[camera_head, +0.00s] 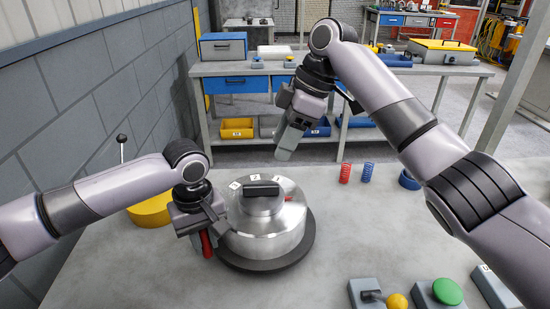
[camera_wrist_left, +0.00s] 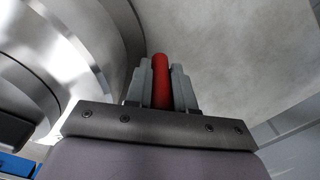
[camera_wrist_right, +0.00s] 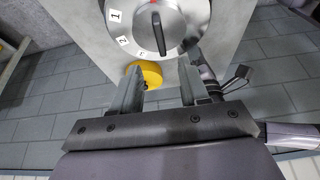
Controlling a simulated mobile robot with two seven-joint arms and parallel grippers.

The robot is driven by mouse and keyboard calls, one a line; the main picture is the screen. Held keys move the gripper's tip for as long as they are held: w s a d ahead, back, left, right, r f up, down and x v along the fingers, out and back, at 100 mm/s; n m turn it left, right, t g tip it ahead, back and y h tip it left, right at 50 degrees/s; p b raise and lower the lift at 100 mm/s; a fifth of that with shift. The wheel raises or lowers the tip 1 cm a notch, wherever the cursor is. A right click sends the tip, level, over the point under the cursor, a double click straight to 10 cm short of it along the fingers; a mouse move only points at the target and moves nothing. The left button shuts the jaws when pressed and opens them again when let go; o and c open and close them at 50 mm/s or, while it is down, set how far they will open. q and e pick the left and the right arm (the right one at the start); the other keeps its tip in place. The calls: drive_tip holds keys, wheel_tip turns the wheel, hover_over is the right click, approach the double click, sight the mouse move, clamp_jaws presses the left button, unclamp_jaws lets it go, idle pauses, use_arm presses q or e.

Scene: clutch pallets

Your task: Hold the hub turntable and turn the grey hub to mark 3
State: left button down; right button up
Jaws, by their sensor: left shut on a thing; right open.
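The hub turntable (camera_head: 265,240) is a shiny metal drum on a dark round base on the bench. The grey hub (camera_head: 262,206) sits on its top with a dark bar grip across it; the hub also shows in the right wrist view (camera_wrist_right: 178,22). White labels 1, 2 and 3 (camera_wrist_right: 140,54) stand along the rim. My left gripper (camera_head: 206,238) is shut on the red handle (camera_wrist_left: 161,82) at the drum's left side. My right gripper (camera_head: 288,148) is open and empty, above and behind the turntable, apart from the hub.
A yellow round thing (camera_head: 151,211) lies left of the turntable, behind my left arm. Red (camera_head: 345,173) and blue (camera_head: 367,172) springs and a blue ring (camera_head: 409,180) stand at the right.

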drive_tip(key=o, duration=0.9)
drive_tip(key=shift+d+r, duration=0.15)
drive_tip(key=shift+r, duration=0.35)
drive_tip(key=shift+o, duration=0.7)
drive_tip(key=shift+m, duration=0.4)
drive_tip(key=m+t+h, duration=0.4)
drive_tip(key=m, duration=1.3)
approach(261, 185)
drive_tip(key=x, duration=0.8)
drive_tip(key=shift+f, duration=0.3)
